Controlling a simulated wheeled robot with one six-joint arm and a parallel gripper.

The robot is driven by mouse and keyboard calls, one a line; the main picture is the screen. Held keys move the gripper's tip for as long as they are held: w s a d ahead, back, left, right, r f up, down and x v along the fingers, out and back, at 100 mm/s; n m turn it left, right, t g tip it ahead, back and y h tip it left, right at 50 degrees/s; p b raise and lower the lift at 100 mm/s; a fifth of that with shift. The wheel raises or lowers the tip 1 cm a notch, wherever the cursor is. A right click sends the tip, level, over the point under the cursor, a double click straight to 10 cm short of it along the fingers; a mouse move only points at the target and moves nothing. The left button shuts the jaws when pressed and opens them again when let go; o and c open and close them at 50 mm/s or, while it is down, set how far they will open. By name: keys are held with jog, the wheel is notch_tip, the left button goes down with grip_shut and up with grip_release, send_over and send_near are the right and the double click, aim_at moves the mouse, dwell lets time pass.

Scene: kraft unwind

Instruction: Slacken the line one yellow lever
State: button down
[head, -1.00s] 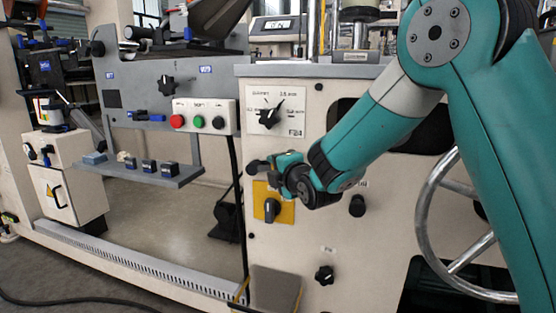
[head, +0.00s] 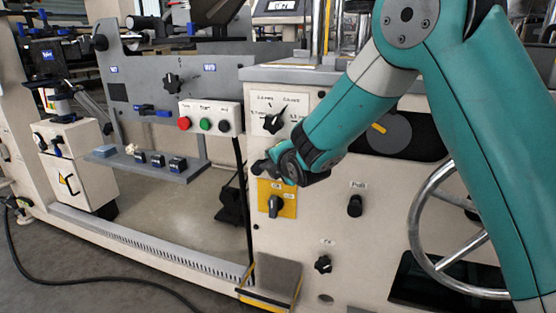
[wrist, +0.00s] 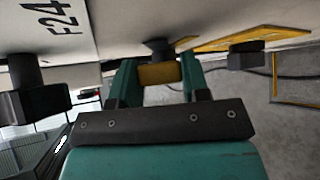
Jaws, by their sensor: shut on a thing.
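The yellow lever (wrist: 160,73) shows in the wrist view between the two teal fingers of my gripper (wrist: 159,80). The fingers are shut on it. A dark round hub (wrist: 158,48) sits just behind it, against the cream panel. In the head view my gripper (head: 272,168) is at the cream panel, just above the yellow plate (head: 290,204). There my wrist hides the lever, and the fingertips cannot be made out.
A black switch (head: 275,205) sits on the yellow plate, close below my gripper. A dial knob (head: 274,123) is above it. A black knob (head: 355,206) and a large metal handwheel (head: 418,220) are to the right. A grey shelf (head: 188,171) is at left.

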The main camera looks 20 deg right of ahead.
jog(key=c, duration=0.6)
grip_release()
jog(key=p+v, duration=0.2)
jog(key=v, duration=1.5)
jog(key=shift+s, duration=0.25)
